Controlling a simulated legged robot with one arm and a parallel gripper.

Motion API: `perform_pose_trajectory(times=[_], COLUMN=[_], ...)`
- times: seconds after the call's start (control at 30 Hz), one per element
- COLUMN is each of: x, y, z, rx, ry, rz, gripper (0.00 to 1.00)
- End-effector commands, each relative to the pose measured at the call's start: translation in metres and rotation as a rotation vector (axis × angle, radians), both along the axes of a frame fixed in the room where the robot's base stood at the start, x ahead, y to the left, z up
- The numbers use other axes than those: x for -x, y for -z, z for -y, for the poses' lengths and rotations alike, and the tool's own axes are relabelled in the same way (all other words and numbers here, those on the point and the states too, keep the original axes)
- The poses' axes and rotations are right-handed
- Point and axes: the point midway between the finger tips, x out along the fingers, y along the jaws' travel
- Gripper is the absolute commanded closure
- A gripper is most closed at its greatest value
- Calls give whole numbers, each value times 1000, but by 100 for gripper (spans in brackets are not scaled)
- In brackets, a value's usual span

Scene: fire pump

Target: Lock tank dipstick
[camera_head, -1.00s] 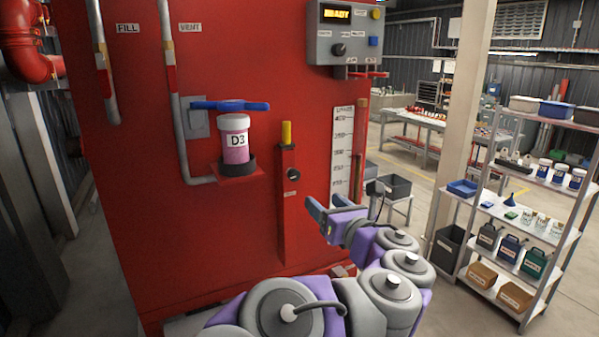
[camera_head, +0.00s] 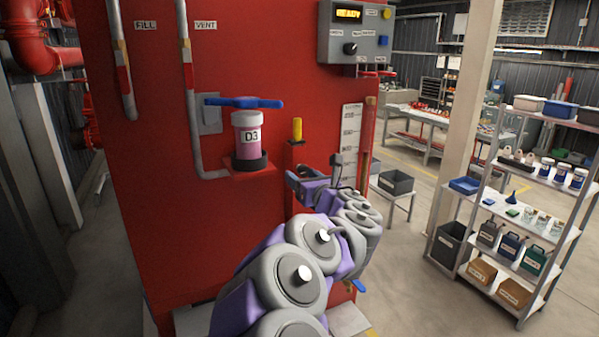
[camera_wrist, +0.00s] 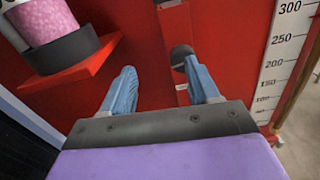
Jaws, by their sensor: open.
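The tank dipstick shows as a yellow handle (camera_head: 297,129) standing upright at the top of a red bracket on the red tank (camera_head: 150,200). A dark round knob (camera_wrist: 181,55) on the bracket (camera_wrist: 176,25) shows in the wrist view, close to the tip of the right finger. I cannot tell whether they touch. In the head view my gripper hides the knob. My gripper (camera_head: 292,185) is open in front of the bracket, below the yellow handle. Its two blue fingers also show in the wrist view (camera_wrist: 158,72), apart, with nothing held between them.
A pink-and-white D3 canister (camera_head: 249,140) sits in a black holder on a red shelf left of the bracket, under a blue valve handle (camera_head: 243,103). A white level scale (camera_head: 350,140) is on the right. A grey control box (camera_head: 353,33) is above. A stocked shelf rack (camera_head: 505,215) stands right.

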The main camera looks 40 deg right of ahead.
Motion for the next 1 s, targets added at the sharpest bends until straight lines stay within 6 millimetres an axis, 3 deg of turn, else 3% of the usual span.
perform_pose_trajectory(times=[0.13,0.3,0.63,1.0], x=[-16,-28,-27,-29], y=[4,5,0,2], z=[19,28,9,11], rx=[-11,-15,-1,-3], ry=[4,4,6,1], rz=[0,2,0,0], gripper=[40,40,40,74])
